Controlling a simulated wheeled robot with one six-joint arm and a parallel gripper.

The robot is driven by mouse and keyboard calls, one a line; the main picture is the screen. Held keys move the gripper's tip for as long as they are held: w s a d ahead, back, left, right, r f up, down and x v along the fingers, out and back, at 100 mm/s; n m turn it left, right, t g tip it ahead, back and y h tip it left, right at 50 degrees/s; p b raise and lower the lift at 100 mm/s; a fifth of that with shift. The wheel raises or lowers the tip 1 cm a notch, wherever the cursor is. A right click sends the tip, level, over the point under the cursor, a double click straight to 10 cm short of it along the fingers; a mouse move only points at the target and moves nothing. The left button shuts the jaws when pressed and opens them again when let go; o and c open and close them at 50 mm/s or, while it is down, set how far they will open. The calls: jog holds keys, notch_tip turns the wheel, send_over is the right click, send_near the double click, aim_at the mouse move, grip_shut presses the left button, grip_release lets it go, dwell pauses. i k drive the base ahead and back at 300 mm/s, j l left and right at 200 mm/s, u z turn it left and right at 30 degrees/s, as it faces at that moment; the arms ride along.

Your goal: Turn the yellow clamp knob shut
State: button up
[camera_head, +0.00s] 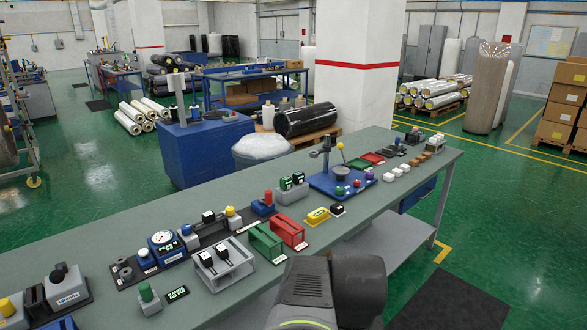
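Several yellow parts stand on the long grey workbench (130,237), and I cannot tell for sure which is the clamp knob. A yellow knob (230,211) tops a small light block near the bench's middle. Another yellow knob (7,307) tops a grey block at the lower left edge, partly cut off. A yellow ball (339,146) sits on a lever of the blue fixture (343,182). Whether any knob is turned shut is too small to tell. Dark links of my arm rise at the bottom middle, in front of the bench edge. My gripper's fingers are not visible.
Green and red holders (288,231), a white rack (225,265) and a round gauge (162,240) crowd the near bench. White blocks (389,177) lie towards its right end. A white pillar (356,75) stands behind. Green floor is open at the right.

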aim_at(229, 210)
jog(key=i+j+z, duration=0.65)
jog(key=i, duration=0.2)
jog(key=l, duration=0.1)
